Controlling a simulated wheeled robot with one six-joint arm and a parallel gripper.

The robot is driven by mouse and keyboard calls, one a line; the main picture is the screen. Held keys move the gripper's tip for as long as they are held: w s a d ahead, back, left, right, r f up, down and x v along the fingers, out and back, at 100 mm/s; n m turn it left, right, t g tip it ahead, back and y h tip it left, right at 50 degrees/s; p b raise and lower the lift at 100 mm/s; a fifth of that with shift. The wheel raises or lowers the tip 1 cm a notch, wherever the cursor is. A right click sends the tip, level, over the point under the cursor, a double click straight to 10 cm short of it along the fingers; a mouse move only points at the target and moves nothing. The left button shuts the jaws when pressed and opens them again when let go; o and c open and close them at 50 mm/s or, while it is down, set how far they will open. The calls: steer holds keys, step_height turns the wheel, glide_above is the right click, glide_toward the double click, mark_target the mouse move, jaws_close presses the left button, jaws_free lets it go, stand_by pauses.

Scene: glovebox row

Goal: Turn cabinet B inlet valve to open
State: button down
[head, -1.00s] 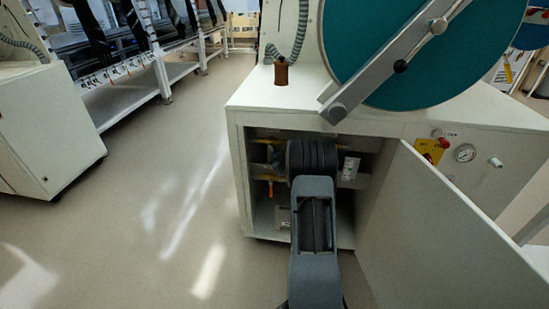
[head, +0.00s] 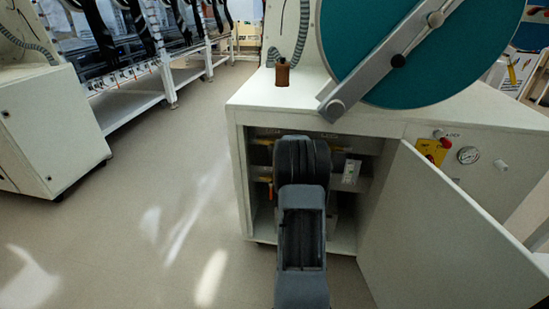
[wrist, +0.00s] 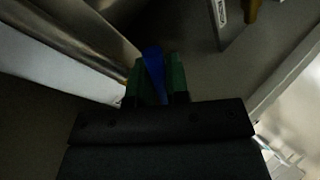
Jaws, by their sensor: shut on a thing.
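In the wrist view my gripper (wrist: 156,77) has its green fingers closed on both sides of a narrow blue handle (wrist: 153,59). Its label and most of its length are hidden, so I cannot tell how far it is turned. In the head view my arm reaches into the open lower compartment of the white cabinet (head: 237,180), and my wrist hides the fingers and the blue handle. An orange handle (head: 270,190) and yellow fittings (head: 264,141) show left of my wrist.
The open cabinet door (head: 440,235) stands close to the right of my arm. A white outlet plate (head: 351,171) is inside at right. A round gauge (head: 468,155) and a yellow-and-red switch (head: 432,151) are on the front panel. Floor at left is clear.

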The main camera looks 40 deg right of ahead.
steer(key=shift+r, duration=0.1)
stand_by(0.4)
steer(key=c, duration=1.2)
jaws_free()
steer(key=shift+w, duration=0.1)
steer(key=shift+o, duration=0.4)
steer(key=shift+d+r, duration=0.1)
